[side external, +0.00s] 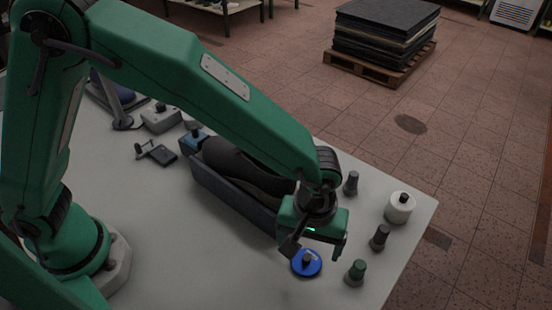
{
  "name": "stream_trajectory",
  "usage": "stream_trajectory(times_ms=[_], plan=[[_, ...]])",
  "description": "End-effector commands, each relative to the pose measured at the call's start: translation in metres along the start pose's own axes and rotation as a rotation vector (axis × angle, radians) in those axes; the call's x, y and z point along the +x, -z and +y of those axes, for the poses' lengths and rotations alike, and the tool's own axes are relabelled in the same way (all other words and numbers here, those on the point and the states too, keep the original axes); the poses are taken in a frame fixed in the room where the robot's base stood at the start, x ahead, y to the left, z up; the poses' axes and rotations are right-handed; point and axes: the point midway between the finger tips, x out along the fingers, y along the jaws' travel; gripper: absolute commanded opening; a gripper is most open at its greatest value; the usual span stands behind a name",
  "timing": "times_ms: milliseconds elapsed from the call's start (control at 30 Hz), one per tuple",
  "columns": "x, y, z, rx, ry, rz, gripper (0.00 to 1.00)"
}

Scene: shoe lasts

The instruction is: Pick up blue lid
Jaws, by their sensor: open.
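The blue lid (314,268) is a flat round disc with a small knob on top. It lies on the pale table near the front right edge. My gripper (314,252) is open and points down just above the lid, with one dark finger to the left of the knob and the other finger to the right. Whether a finger touches the lid cannot be told from this angle. Nothing shows between the fingers except the view of the lid behind or below them.
A green-topped peg (356,272), a dark peg (380,238) and another peg (351,183) stand right of the lid. A white round container (399,208) is near the table's right edge. A dark long tray (232,198) holding a black shoe last (240,166) lies behind left.

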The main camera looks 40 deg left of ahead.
Motion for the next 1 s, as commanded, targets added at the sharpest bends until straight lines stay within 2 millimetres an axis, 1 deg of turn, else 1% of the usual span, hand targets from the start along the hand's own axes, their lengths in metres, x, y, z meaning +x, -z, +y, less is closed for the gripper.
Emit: stream_trajectory(times_ms=[300, 433, 567, 1000], plan=[[0.034, -0.001, -0.001, 0.000, 0.005, -0.002, 0.85], [0.045, -0.001, 0.000, 0.000, 0.003, -0.001, 0.85], [0.049, -0.001, 0.000, 0.000, 0.002, -0.001, 0.85], [0.048, -0.001, 0.000, 0.000, 0.001, 0.000, 0.85]])
